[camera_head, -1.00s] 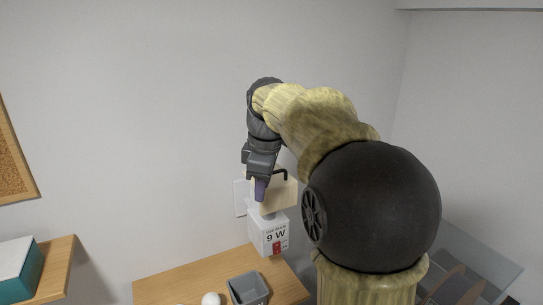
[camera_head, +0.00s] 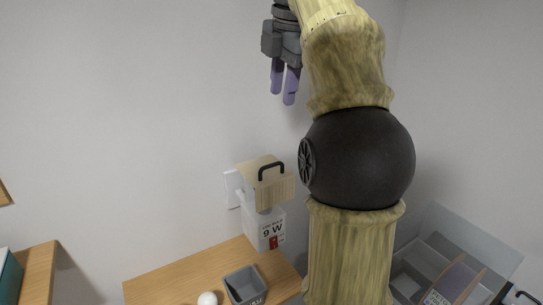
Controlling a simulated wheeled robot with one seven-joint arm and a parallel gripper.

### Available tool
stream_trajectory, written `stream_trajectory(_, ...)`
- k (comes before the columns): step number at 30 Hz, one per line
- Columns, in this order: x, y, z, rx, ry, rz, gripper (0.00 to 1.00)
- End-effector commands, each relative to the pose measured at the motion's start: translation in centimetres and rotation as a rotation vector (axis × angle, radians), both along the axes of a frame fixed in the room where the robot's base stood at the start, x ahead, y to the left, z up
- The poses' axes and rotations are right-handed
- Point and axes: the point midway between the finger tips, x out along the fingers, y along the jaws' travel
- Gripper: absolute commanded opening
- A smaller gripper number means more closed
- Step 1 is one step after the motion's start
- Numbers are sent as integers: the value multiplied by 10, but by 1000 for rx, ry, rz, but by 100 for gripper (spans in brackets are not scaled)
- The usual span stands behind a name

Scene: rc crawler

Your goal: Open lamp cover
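The lamp cover (camera_head: 262,187) is a beige box-like shade with a black handle (camera_head: 270,166) on its top. It sits over a white lamp base (camera_head: 264,230) marked "9 W" with a red patch, at the back of the wooden table. The cover looks slightly tilted; I cannot tell how it is joined to the base. My gripper (camera_head: 284,98) hangs well above the cover, fingers pointing down. Its two purple-tipped fingers are apart with nothing between them, and it does not touch the handle.
A grey bin (camera_head: 246,284) and a white ball-like bulb (camera_head: 207,299) are on the wooden table (camera_head: 185,277). A white wall plate (camera_head: 232,188) is behind the lamp. A clear-lidded grey container (camera_head: 438,262) stands at right. The space above the lamp is free.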

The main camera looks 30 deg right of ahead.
Motion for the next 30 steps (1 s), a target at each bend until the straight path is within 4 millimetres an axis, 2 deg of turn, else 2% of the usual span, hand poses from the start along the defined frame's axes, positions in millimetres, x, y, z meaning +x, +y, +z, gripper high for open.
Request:
stream_trajectory(8, 5, 2, -23, 1, 3, 4, 31)
stream_trajectory(30, 26, 3, -127, 2, 3, 5, 31)
